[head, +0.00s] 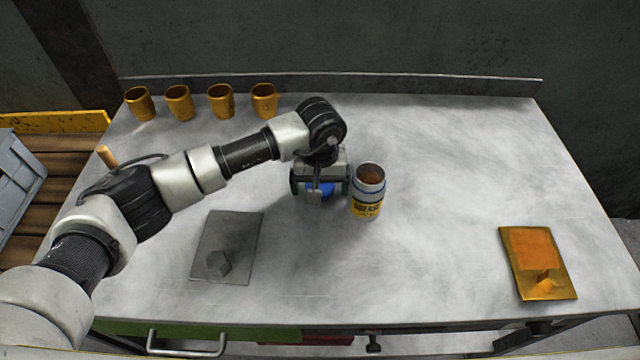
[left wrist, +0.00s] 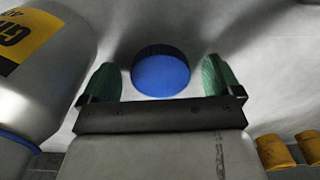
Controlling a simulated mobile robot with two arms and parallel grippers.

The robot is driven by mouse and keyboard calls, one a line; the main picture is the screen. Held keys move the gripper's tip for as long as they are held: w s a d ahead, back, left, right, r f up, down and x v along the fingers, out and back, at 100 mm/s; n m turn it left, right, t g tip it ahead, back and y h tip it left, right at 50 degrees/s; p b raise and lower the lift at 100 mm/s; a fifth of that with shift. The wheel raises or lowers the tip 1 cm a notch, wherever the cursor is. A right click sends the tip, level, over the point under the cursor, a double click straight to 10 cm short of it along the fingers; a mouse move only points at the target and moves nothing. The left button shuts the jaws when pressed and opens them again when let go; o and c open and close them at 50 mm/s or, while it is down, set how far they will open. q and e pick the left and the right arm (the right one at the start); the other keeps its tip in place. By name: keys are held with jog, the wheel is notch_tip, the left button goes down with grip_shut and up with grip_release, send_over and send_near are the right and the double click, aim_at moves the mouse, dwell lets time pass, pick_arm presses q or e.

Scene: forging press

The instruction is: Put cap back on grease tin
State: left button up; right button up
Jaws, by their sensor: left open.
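The grease tin (head: 368,192) stands upright and open on the table, a grey-white can with a yellow label and brown inside its mouth. It also shows large at the left of the left wrist view (left wrist: 40,75). The blue cap (left wrist: 160,75) lies on the table just left of the tin in the head view, where it is partly hidden by my gripper (head: 320,189). My left gripper is open, with its green-padded fingers on either side of the cap and a visible gap to each in the wrist view. My right gripper is not in view.
Several orange-brown cups (head: 220,101) stand in a row at the back left. A grey plate with a hexagonal block (head: 218,263) lies at the front left. An orange plate with a raised piece (head: 538,262) lies at the right. The table between tin and orange plate is clear.

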aim_at(320, 187)
pick_arm(q)
jog(key=c, duration=1)
notch_tip(320, 187, up, 10)
jog(key=shift+r+b, duration=0.1)
jog(key=shift+b, duration=0.45)
jog(key=shift+c, duration=0.2)
